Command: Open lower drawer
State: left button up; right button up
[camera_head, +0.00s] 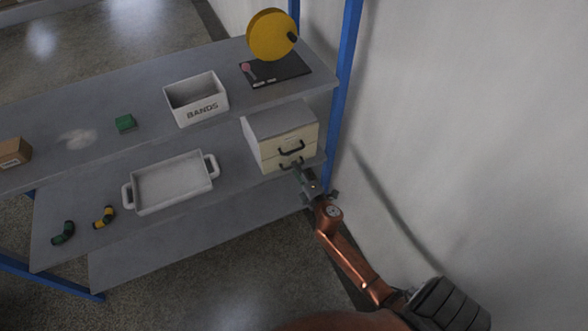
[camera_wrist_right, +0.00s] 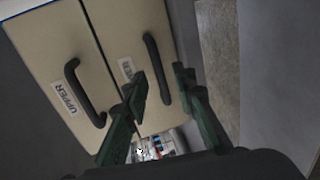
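The small cream drawer unit (camera_head: 282,140) with a grey top stands on the middle shelf; its two drawer fronts look flush. In the right wrist view the upper drawer (camera_wrist_right: 50,45), labelled UPPER, has a dark handle (camera_wrist_right: 84,92). The lower drawer (camera_wrist_right: 127,25) has a dark bar handle (camera_wrist_right: 157,68); its label is partly hidden. My right gripper (camera_head: 300,172) is at the lower drawer's front. In the wrist view its green fingers (camera_wrist_right: 161,74) are apart, one on each side of the lower handle. I cannot tell whether they touch it. My left gripper is not in view.
A blue post (camera_head: 343,90) and white wall stand close to the right of the drawers. A white tray (camera_head: 135,198) sits left of the unit. A BANDS bin (camera_head: 203,116) and a yellow disc (camera_head: 268,38) on a dark base are on the upper shelf.

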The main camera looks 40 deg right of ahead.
jog(key=shift+w+d+f, duration=0.15)
jog(key=shift+w+f, duration=0.05)
jog(key=shift+w, duration=0.5)
jog(key=shift+c, duration=0.4)
grip_shut()
